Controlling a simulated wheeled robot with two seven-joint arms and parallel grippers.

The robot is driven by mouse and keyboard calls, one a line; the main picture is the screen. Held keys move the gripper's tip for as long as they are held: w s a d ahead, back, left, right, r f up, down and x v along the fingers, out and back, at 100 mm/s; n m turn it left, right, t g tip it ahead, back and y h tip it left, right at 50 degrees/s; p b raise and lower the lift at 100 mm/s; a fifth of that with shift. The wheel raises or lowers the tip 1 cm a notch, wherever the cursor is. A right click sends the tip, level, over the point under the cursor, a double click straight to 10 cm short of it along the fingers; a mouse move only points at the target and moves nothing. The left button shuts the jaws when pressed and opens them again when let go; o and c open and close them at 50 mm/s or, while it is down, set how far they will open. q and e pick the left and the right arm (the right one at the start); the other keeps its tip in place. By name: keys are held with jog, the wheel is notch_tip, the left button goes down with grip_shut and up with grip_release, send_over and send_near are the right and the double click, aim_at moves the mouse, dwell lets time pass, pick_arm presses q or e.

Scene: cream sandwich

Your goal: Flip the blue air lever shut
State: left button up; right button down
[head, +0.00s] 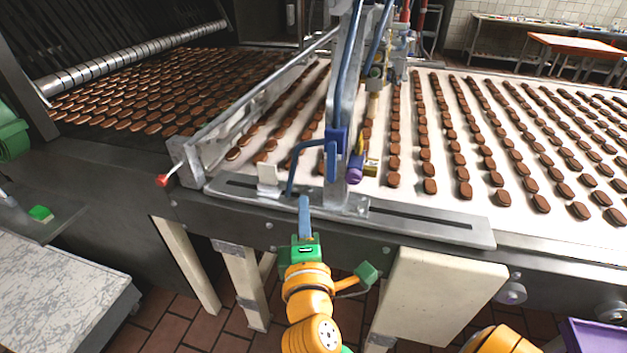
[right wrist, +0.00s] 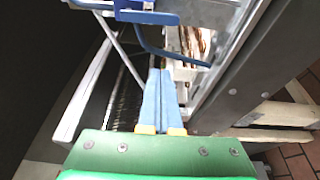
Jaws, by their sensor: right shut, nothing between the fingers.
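A blue bent bar (head: 292,165), which looks like the air lever, joins a blue block (head: 337,140) on the grey upright post and bends downward on its left. In the right wrist view the bent bar (right wrist: 170,55) crosses just beyond the fingertips. My right gripper (head: 304,202) is shut and empty, with its blue fingers pointing up close below the bar. It also shows in the right wrist view (right wrist: 160,75). I cannot tell whether the fingers touch the bar. My left gripper's fingers are not in view; only green parts show at the left edge.
The metal post stands on a slotted rail plate (head: 420,222) at the front edge of the white conveyor (head: 470,205), which carries rows of brown biscuits. A purple-ended fitting (head: 355,168) sits right of the post. A red-tipped rod (head: 163,180) sticks out at the left.

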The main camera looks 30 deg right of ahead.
aim_at(332, 162)
jog(key=p+x, duration=0.3)
jog(key=x, duration=0.7)
jog(key=s+d, duration=0.1)
jog(key=s+d+p, duration=0.1)
jog(key=s, duration=0.1)
jog(key=shift+s+d+p, duration=0.1)
jog(key=shift+d+p, duration=0.2)
jog(key=shift+f, duration=0.1)
jog(key=shift+w, duration=0.2)
